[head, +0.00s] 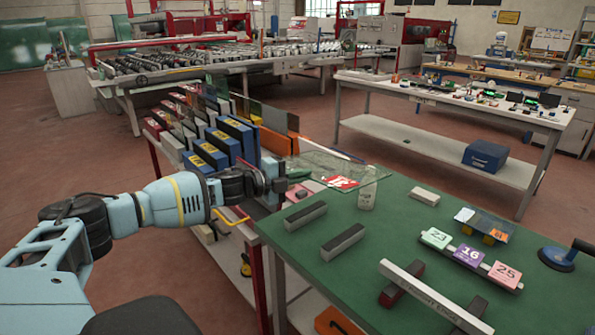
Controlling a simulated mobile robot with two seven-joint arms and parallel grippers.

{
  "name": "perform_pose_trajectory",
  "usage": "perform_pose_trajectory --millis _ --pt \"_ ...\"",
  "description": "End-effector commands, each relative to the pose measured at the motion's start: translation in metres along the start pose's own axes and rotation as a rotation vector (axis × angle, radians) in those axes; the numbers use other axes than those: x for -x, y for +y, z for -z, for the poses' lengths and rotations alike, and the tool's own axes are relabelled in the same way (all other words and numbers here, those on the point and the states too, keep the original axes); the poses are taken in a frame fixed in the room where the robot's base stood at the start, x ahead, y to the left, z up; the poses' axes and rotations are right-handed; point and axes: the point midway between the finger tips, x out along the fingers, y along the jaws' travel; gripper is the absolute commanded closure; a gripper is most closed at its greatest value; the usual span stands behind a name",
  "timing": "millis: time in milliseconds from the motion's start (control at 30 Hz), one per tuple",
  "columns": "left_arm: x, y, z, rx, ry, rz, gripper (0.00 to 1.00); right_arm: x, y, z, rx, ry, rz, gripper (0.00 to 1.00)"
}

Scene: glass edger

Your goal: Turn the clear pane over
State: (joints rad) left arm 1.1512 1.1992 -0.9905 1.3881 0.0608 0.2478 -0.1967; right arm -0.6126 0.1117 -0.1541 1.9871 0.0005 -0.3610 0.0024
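The clear pane (345,165) is a thin see-through sheet. It is off the green table top, near its far left corner, and lies roughly flat with a slight tilt. My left gripper (284,183) is at the pane's left edge and appears shut on it; the contact is small and partly hidden by the gripper. A red and white label shows at or through the pane, and I cannot tell which. My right gripper is not in view.
On the green table (300,255) are two dark bars (342,242), a white bottle (367,200) close to the pane, number blocks (468,256), a small pane on yellow supports (484,222) and a suction cup (557,258). A rack of upright panes (208,152) stands behind my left arm.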

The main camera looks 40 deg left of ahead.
Motion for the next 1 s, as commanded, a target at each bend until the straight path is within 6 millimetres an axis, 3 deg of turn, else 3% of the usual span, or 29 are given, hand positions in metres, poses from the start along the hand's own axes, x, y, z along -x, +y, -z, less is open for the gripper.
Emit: perform_pose_trajectory --millis 33,100,233,1000 --pt "0.001 -0.010 0.001 -0.048 0.001 0.002 1.00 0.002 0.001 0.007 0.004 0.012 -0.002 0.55" --pt "0.000 -0.010 0.002 -0.113 0.000 -0.011 1.00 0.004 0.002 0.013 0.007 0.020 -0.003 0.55" --pt "0.002 0.016 -0.001 -0.097 0.000 -0.024 1.00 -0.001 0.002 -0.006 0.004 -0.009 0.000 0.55" --pt "0.015 0.075 -0.004 -0.094 0.001 -0.021 1.00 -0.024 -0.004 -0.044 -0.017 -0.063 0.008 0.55"
